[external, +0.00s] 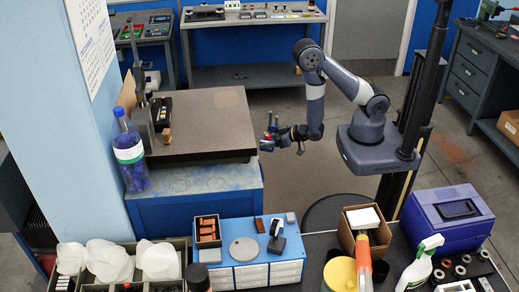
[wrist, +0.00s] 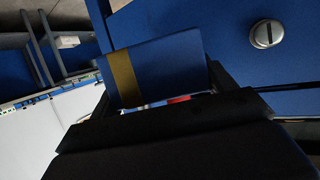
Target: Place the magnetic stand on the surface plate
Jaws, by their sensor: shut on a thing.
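My gripper (external: 270,141) is shut on a small blue block with a yellow band (wrist: 160,68) and a bit of red. I cannot tell for certain that this block is the magnetic stand. In the wrist view the block sits between the two fingers, with its lower part hidden by the gripper. The surface plate (external: 215,125) is a thick brown-grey slab on a blue cabinet (external: 205,210). My gripper is just right of the plate's right edge, apart from it, at about its height in the picture.
A post-like gauge (external: 143,115) and a small black case (external: 162,108) stand at the plate's left end. A blue bottle (external: 130,155) is at its front left corner. The plate's middle and right are clear. A round lock (wrist: 266,34) shows on a blue panel.

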